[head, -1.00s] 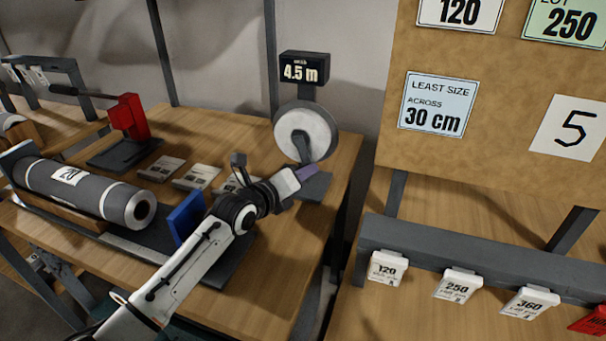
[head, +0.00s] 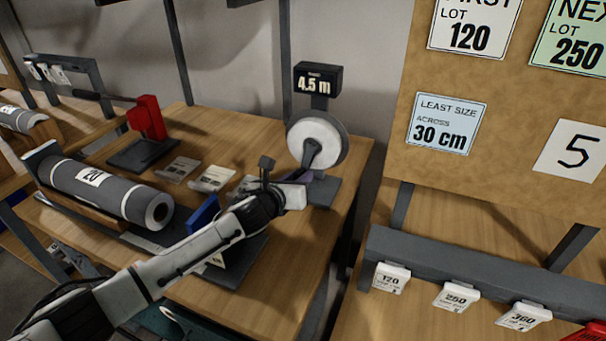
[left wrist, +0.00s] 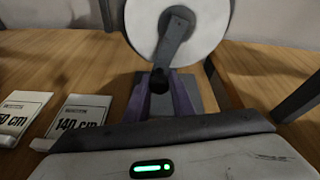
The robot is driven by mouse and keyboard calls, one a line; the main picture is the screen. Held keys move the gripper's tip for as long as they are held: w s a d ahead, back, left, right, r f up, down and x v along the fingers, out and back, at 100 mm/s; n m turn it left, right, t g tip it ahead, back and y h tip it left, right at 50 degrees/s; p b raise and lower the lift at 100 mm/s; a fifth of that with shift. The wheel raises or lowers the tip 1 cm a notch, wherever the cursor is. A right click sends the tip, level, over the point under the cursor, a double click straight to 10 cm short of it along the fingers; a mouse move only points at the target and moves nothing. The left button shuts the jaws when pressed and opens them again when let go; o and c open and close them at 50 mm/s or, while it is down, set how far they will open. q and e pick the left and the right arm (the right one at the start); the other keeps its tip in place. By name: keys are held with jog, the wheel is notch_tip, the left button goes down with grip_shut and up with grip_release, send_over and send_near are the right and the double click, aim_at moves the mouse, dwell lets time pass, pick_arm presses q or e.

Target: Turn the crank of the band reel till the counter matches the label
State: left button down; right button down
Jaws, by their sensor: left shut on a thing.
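The band reel (head: 300,138) is a white disc on a grey stand at the back right of the table. Its counter (head: 317,80) above reads 4.5 m. The grey crank (head: 313,152) points down from the disc's middle; in the left wrist view the crank (left wrist: 176,38) hangs down, slightly to the left. My left gripper (head: 303,176) is at the crank's lower end; its purple fingers (left wrist: 161,95) stand either side of a dark handle, shut on it. The handle is partly hidden. My right gripper is out of view.
A grey roll (head: 105,188) marked 20 lies at left. Cards lie on the table, one reading 140 cm (left wrist: 80,115). A red-headed tool (head: 148,117) stands behind. A blue block (head: 203,213) is by my arm. At right are a notice board (head: 500,180) and a tag rail (head: 450,255).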

pick_arm(q)
jog(key=shift+w+a, duration=0.15)
jog(key=shift+a, duration=0.3)
jog(key=c, duration=1.5)
grip_release()
jog(key=shift+c, duration=0.2)
jog(key=shift+d, duration=0.15)
jog(key=shift+s+r, duration=0.15)
jog(key=shift+s, duration=0.1)
jog(key=p+v, duration=0.1)
jog(key=v, duration=0.9)
jog(key=shift+p, duration=0.3)
